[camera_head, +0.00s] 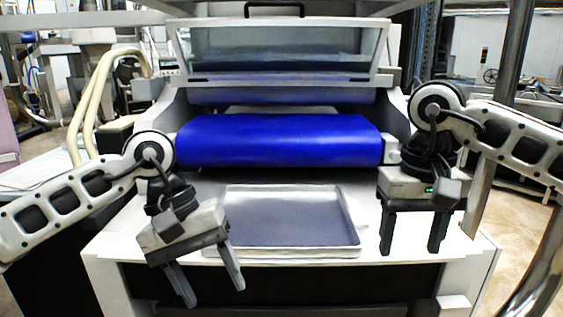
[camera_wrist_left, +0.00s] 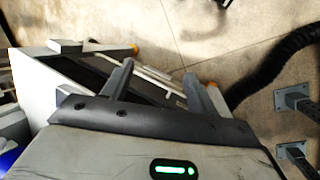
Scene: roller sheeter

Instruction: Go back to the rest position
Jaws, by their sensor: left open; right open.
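My left gripper (camera_head: 211,288) hangs in front of the machine's front edge, left of the tray, pointing down and tilted. Its two fingers are apart with nothing between them. In the left wrist view, the left gripper (camera_wrist_left: 160,88) also shows open, with a machine edge and the floor beyond it. My right gripper (camera_head: 412,249) hangs upright to the right of the tray, over the white table. Its fingers are apart and empty. The roller sheeter (camera_head: 278,141) has a blue belt roller under a raised clear guard (camera_head: 280,50).
A shallow grey metal tray (camera_head: 280,215) lies on the white table (camera_head: 120,240), between the grippers, and looks empty. Pale hoses (camera_head: 98,95) hang at the left. A metal post (camera_head: 513,50) stands at the right. A dark corrugated hose (camera_wrist_left: 270,65) lies on the floor.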

